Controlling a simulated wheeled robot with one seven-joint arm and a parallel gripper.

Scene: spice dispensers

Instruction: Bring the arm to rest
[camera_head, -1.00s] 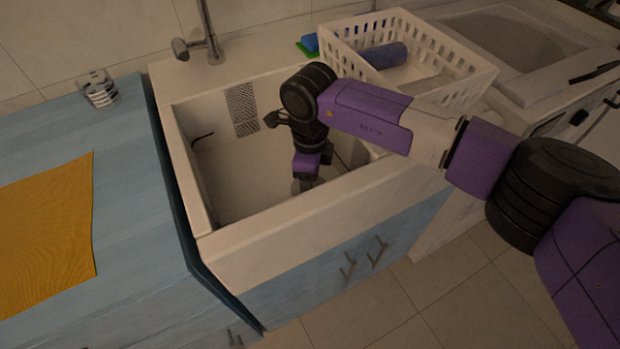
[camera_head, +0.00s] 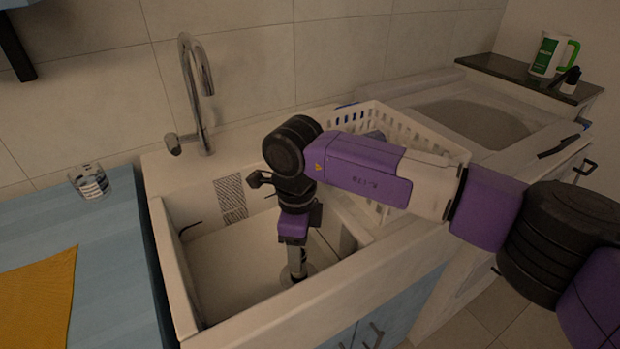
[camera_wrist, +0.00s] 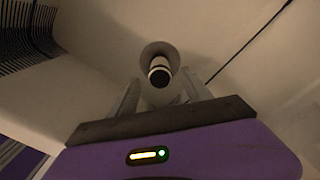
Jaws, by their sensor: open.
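My arm reaches in from the right and bends down over the white sink (camera_head: 225,262). My gripper (camera_head: 297,278) hangs low inside the basin, pointing down. In the wrist view my gripper (camera_wrist: 160,90) shows two grey fingers spread apart. A small pale cylinder with a dark band (camera_wrist: 160,72) shows between and beyond the fingertips, in front of a round grey disc at the sink bottom. I cannot tell whether the fingers touch it. In the head view my own gripper hides that spot.
The sink walls surround my gripper closely. A tap (camera_head: 205,110) stands behind the sink. A white basket (camera_head: 440,150) is behind my forearm at right. A glass (camera_head: 90,182) and an orange cloth (camera_head: 38,300) are on the blue counter at left. A green-white mug (camera_head: 548,55) stands far right.

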